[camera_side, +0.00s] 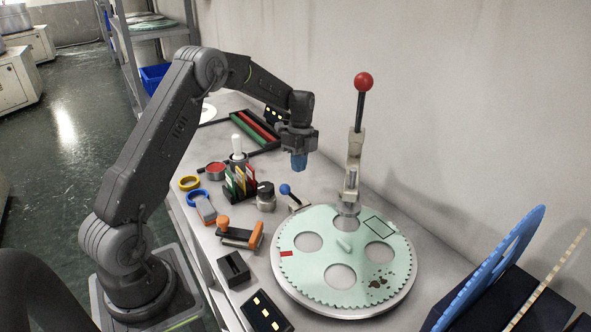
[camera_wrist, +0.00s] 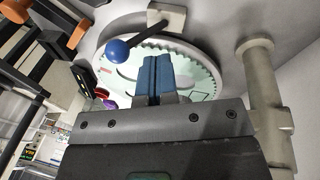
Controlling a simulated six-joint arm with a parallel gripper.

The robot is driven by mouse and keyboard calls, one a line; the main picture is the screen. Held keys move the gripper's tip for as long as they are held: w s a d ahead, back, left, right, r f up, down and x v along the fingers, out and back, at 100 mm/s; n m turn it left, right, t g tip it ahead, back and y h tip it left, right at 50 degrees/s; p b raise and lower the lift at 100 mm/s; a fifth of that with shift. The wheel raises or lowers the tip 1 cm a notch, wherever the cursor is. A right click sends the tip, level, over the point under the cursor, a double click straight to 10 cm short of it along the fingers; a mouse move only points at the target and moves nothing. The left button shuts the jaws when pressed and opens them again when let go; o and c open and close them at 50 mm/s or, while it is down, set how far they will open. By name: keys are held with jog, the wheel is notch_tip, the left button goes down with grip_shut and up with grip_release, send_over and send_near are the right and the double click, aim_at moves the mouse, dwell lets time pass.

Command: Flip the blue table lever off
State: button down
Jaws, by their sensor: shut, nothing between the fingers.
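The blue table lever is a blue ball (camera_side: 285,189) on a short dark stick, rising from a pale base plate (camera_side: 298,204) at the left edge of the green toothed disc. In the side view the stick tilts toward the left. In the wrist view the blue ball (camera_wrist: 117,50) shows large, left of my fingertips, with its stick running up to the pale base. My gripper (camera_side: 299,164) has blue fingers, which are together and empty. It hangs in the air above the lever, pointing down, and does not touch it. The fingers also show in the wrist view (camera_wrist: 157,75).
The green toothed disc (camera_side: 312,269) sits right of the lever. A tall clamp with a red ball (camera_side: 363,82) stands behind it. A dark knob (camera_side: 265,196), a card rack (camera_side: 240,184) and an orange-handled toggle (camera_side: 240,234) crowd the left side. Air around my gripper is clear.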

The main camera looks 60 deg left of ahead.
aim_at(292, 196)
jog(key=shift+s+d+f, duration=0.2)
jog(key=shift+s+d, duration=0.05)
jog(key=shift+s, duration=0.2)
jog(key=shift+s+d+f, duration=0.2)
jog(key=shift+s+d, duration=0.05)
jog(key=shift+s, duration=0.15)
jog(key=shift+s+f+t, duration=0.15)
jog(key=shift+s+t, duration=0.1)
jog(key=shift+s, duration=0.55)
jog(key=shift+s+f+t, duration=0.15)
jog(key=shift+s+t, duration=0.1)
jog(key=shift+s, duration=0.55)
